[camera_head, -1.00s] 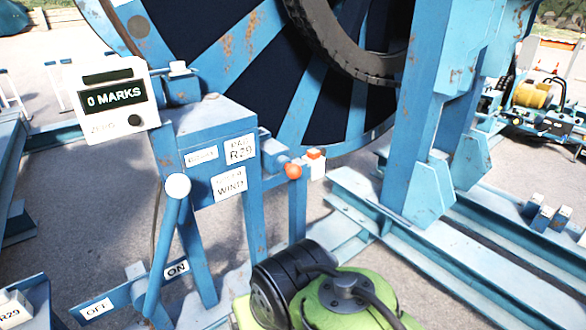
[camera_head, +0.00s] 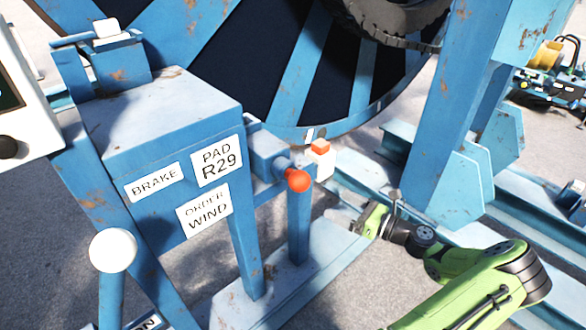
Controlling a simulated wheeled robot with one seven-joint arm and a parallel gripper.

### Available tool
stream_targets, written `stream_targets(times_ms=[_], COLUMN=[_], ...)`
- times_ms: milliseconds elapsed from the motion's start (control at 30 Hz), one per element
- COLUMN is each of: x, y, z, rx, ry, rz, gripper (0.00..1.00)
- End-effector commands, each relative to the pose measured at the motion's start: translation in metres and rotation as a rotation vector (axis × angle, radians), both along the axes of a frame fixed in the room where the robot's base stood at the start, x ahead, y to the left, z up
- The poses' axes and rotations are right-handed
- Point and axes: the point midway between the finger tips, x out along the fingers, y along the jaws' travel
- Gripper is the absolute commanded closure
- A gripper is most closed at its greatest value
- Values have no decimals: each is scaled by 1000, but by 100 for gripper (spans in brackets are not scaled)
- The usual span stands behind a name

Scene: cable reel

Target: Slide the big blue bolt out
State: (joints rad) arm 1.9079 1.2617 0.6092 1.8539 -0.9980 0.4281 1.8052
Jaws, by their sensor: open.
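The blue bolt (camera_head: 282,163) is a short blue rod ending in an orange-red ball knob (camera_head: 298,180). It sticks out of a blue housing (camera_head: 262,150) on the right side of the blue brake stand. Most of the bolt inside the housing is hidden. My gripper (camera_head: 340,214) is at the end of my green arm, low and to the right of the knob, apart from it and pointing left. It is open and nothing shows between its fingers, which look small here.
The brake stand (camera_head: 160,110) carries BRAKE, PAD R29 and ORDER WIND labels. A white lever ball (camera_head: 113,250) stands at its left front. A white block with an orange top (camera_head: 320,160) sits behind the knob. The large blue reel (camera_head: 285,60) and blue upright (camera_head: 445,110) stand behind.

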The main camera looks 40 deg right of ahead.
Motion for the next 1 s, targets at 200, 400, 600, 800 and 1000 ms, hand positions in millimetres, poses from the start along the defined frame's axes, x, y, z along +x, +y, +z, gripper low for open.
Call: stream_targets(times_ms=[200,400,600,800,1000], x=[14,63,112,143,149], y=[-2,10,21,28,29], z=[0,-2,-2,-2,-1], rx=[37,33,31,33,34], ry=[-23,-22,-20,-20,-18], rz=[-26,-23,-23,-26,-29], gripper=[7,7,7,7,7])
